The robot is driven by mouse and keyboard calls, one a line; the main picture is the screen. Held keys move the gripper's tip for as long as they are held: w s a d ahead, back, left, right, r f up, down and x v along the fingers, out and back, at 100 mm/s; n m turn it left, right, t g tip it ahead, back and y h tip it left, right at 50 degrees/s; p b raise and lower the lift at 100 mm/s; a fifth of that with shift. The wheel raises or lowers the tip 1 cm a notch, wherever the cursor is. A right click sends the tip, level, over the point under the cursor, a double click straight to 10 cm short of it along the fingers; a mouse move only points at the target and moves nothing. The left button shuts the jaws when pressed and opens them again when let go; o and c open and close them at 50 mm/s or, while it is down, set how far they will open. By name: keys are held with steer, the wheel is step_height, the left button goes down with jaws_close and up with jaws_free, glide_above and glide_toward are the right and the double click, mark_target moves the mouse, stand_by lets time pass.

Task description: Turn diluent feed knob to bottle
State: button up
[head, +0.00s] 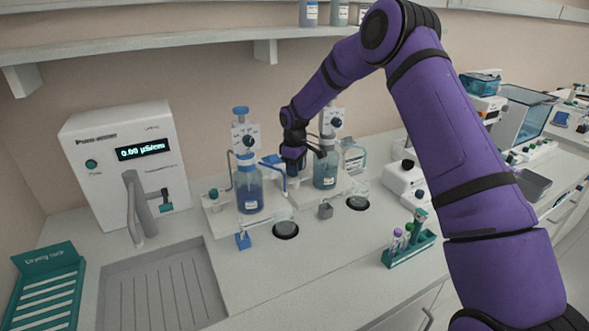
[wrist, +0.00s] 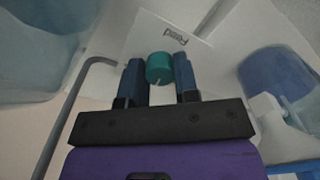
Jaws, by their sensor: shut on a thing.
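The feed knob (wrist: 159,67) is a small teal cylinder with a short pale mark, on a white panel labelled "Feed" (wrist: 172,33) in the wrist view. My gripper (wrist: 159,78) has one blue finger on each side of the knob and is shut on it. In the head view my gripper (head: 293,160) reaches down between two bottle stations, and the knob is hidden behind it. Another blue bottle (head: 249,190) stands to the left. I cannot tell which setting the knob points to.
A bent tube (wrist: 75,105) runs left of my gripper in the wrist view. In the head view, beakers (head: 284,216) stand in front of the stations, and a tube rack (head: 408,247) sits front right. A conductivity meter (head: 120,158) stands left. The front counter is mostly clear.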

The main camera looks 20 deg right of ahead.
steer(key=shift+n, duration=0.5)
steer(key=o, duration=0.9)
steer(key=shift+r, duration=0.1)
step_height(320, 180, up, 11)
steer(key=shift+f, duration=0.15)
